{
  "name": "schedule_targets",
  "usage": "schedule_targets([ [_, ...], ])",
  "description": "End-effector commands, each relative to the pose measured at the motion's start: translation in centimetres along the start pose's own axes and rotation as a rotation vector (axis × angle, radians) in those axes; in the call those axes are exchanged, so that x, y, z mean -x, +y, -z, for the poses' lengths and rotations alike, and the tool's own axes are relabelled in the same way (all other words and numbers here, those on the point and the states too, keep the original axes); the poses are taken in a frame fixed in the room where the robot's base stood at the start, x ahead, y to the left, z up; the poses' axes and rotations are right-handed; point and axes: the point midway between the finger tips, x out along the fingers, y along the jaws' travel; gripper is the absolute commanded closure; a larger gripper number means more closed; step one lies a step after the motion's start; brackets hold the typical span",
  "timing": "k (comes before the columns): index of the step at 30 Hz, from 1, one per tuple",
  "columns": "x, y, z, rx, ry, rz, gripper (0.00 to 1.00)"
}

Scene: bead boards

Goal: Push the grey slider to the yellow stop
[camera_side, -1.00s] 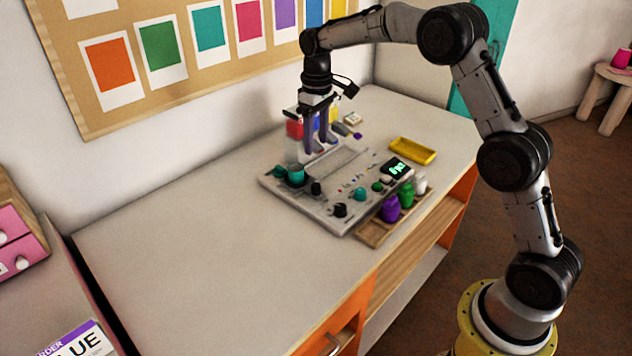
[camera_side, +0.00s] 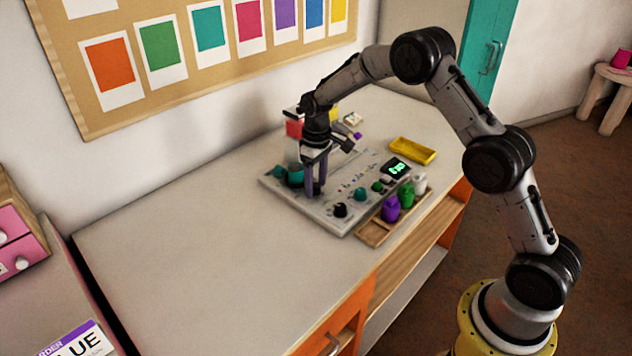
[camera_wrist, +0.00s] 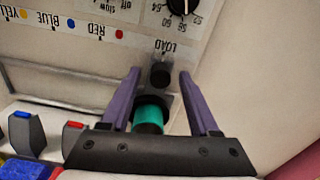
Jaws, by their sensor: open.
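The grey slider shows in the wrist view as a dark knob (camera_wrist: 160,75) beside the LOAD mark. It stands between the two purple fingertips of my open gripper (camera_wrist: 159,71); I cannot tell if either touches it. A teal cylinder (camera_wrist: 152,113) in a dark ring sits behind the knob, also between the fingers. The yellow stop's dot (camera_wrist: 24,13) is at the upper left of the wrist view, past the red dot (camera_wrist: 119,34) and blue dot (camera_wrist: 71,23). In the side view, my gripper (camera_side: 315,190) is low over the board (camera_side: 285,195) and hides the slider.
A dark dial (camera_wrist: 182,5) lies close beyond the LOAD mark. Red and blue hoppers (camera_wrist: 75,126) (camera_wrist: 22,115) stand at the wrist view's lower left. The left tabletop is clear.

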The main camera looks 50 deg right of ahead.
Motion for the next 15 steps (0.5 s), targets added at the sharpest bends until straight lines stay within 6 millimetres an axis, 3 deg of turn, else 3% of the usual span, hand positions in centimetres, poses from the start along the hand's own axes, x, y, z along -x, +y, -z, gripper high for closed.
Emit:
schedule_targets([
  [5,-0.01,-0.01,-0.02,0.0,-0.001,0.0,0.38],
  [15,0.03,0.0,-0.01,0.0,0.0,0.0,0.98],
])
